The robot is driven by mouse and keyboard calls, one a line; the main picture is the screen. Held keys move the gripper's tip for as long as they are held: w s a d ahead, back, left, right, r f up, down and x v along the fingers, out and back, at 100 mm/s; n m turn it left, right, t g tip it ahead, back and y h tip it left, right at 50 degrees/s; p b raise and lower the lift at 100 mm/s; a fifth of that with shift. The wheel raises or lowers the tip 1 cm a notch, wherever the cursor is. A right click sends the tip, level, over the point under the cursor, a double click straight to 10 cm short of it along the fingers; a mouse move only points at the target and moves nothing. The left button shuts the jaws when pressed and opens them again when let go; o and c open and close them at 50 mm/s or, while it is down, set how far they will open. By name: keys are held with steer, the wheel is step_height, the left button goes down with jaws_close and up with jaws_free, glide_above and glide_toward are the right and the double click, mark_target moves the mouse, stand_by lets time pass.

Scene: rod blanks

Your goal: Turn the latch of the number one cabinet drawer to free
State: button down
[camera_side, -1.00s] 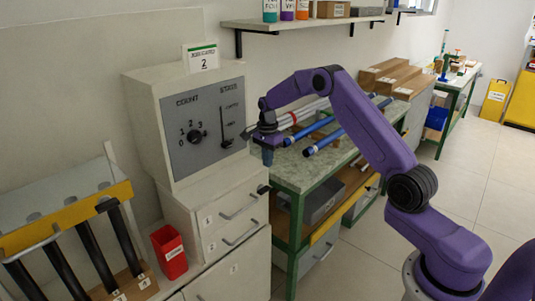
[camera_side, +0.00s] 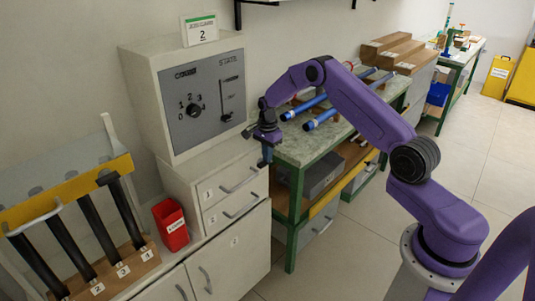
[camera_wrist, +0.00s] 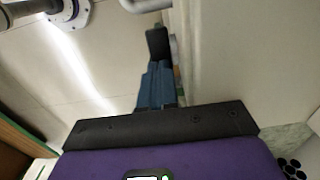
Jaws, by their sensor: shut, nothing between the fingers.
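The number one drawer (camera_side: 228,187) is the upper drawer of the pale cabinet in the side view, shut, with a bar handle. My gripper (camera_side: 266,153) points down at that drawer's upper right corner, with its blue fingers shut and nothing between them. A small dark piece (camera_side: 262,163), seemingly the latch, shows at the fingertips, mostly hidden by them. In the wrist view the blue fingers (camera_wrist: 157,78) end by a black block (camera_wrist: 157,42), probably the latch. I cannot tell whether they touch, nor which way the latch is turned.
The number two drawer (camera_side: 234,211) is below. A grey panel box (camera_side: 150,90) stands on the cabinet. A red bin (camera_side: 171,226) and a rack of black rods (camera_side: 68,195) are at left. A green-framed bench (camera_side: 292,215) with blue rods stands close at right. Floor in front is clear.

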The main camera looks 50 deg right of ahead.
steer(key=shift+d+f+y, duration=0.2)
steer(key=shift+d+y, duration=0.1)
steer(key=shift+y, duration=0.5)
steer(key=shift+d, duration=0.15)
steer(key=shift+f, duration=0.1)
steer(key=shift+a+r, duration=0.4)
steer(key=shift+a, duration=0.35)
